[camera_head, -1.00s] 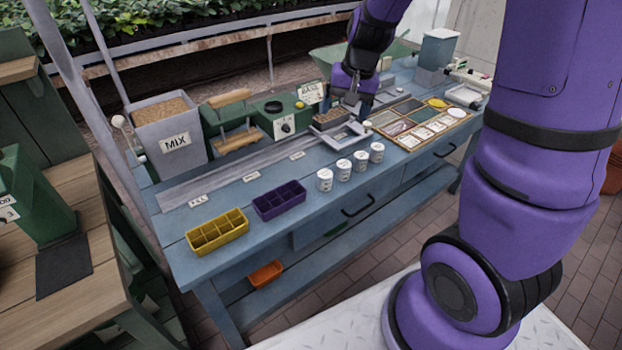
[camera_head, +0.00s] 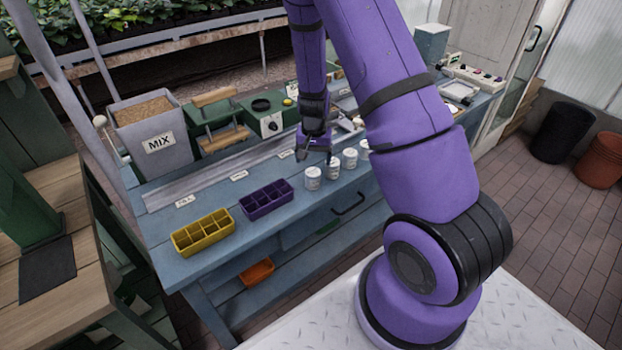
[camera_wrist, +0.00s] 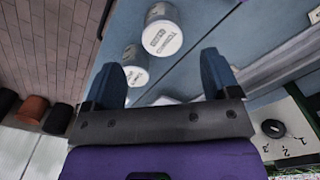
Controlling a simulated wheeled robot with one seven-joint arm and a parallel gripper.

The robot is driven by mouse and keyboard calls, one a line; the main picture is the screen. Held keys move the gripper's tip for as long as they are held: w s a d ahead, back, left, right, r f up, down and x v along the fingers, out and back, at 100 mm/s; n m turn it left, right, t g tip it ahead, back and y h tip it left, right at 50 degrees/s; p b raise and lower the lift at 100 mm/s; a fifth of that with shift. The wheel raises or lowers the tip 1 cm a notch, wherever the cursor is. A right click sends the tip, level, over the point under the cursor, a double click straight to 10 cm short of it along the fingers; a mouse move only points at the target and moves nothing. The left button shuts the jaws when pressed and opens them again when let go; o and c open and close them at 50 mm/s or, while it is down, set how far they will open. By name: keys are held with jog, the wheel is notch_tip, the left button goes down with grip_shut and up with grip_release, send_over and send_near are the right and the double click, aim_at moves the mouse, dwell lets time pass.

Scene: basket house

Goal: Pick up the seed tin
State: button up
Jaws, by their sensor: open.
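Several white seed tins with printed labels stand in a row on the blue bench. In the head view the near-left tin (camera_head: 313,178) and the tins beside it (camera_head: 332,168) and (camera_head: 350,157) show; the far one is partly hidden by my arm. My gripper (camera_head: 315,158) is above the left end of the row, pointing down, open and empty. In the wrist view a tin with a dark-lettered label (camera_wrist: 162,32) lies beyond the fingertips. Another tin (camera_wrist: 136,68) shows near the left finger. My open gripper (camera_wrist: 160,62) touches neither visibly.
A yellow divided tray (camera_head: 203,233) and a purple one (camera_head: 266,198) sit on the bench left of the tins. A grey MIX bin (camera_head: 158,146) and a green machine (camera_head: 268,118) stand behind. Bare bench top lies in front of the tins.

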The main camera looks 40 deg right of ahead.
aim_at(313, 172)
jog(key=shift+w+f, duration=0.15)
jog(key=shift+f, duration=3.75)
jog(key=c, duration=1)
